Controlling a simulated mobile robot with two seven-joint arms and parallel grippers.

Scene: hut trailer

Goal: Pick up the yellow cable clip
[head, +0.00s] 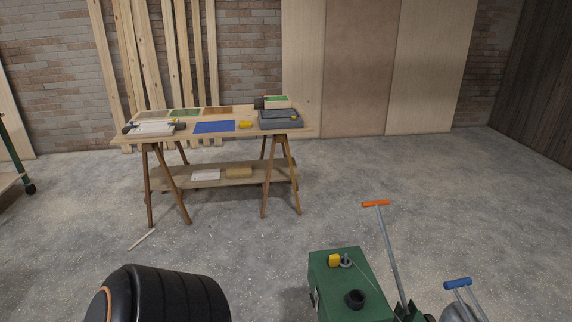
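I cannot tell for certain which thing is the yellow cable clip. A small yellow thing (246,124) lies on the trestle table (212,141), right of the blue mat. A smaller yellow spot (293,117) shows on the grey case at the table's right end. Another yellow piece (334,260) is on top of the green machine in the foreground. All are too small to make out their shape in detail. Neither of my grippers is in view.
The blue mat (214,127) and grey case (281,119) are on the table. The green machine (340,284), with an orange-handled lever (389,244), stands at front right. A black ribbed thing (172,295) is at front left. Bare floor (250,240) lies between.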

